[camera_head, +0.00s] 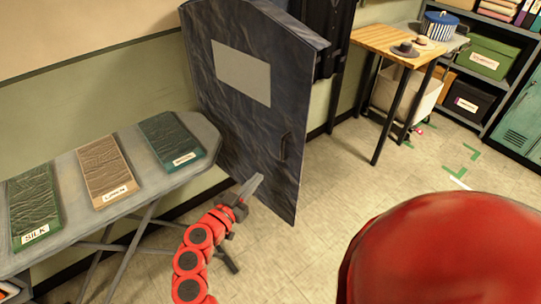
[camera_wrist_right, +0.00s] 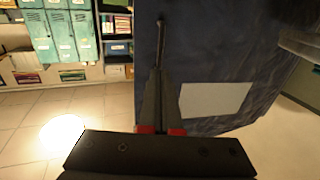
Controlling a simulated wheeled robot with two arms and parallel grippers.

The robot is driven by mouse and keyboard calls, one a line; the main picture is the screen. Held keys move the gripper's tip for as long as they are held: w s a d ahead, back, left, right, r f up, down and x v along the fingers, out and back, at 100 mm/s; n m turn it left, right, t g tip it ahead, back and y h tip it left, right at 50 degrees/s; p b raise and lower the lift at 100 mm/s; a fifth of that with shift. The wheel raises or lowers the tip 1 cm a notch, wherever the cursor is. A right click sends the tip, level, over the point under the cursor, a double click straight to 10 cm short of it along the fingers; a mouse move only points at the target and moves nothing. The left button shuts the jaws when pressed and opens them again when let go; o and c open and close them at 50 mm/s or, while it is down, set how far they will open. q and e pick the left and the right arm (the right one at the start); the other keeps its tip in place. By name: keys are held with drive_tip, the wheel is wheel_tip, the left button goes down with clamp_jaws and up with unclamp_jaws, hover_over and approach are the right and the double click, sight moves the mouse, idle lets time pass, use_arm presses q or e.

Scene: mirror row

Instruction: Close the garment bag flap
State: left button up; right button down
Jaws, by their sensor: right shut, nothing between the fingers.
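The garment bag (camera_head: 240,115) is tall and dark with a wavy sheen, and stands upright against the wall in the head view. Its front flap carries a pale blank window panel (camera_head: 241,73) and a dark handle (camera_head: 283,146) near its right edge. The flap also fills much of the right wrist view (camera_wrist_right: 200,50), with the panel (camera_wrist_right: 215,99) right of the fingers. My right gripper (camera_head: 252,186) is shut and empty, low in front of the flap and below left of the handle. Its fingers (camera_wrist_right: 159,72) point toward the flap; contact cannot be told. My left gripper is not in view.
An ironing board (camera_head: 130,206) with green, tan and teal fabric samples stands at left. A wooden table (camera_head: 385,40) with hats stands at the back right, near shelves (camera_head: 510,75) and a teal locker (camera_head: 522,118). Tiled floor (camera_head: 330,185) right of the bag is open.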

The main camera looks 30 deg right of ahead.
drive_tip(key=p+x, duration=0.1)
drive_tip(key=x, duration=1)
drive_tip(key=shift+r, duration=0.1)
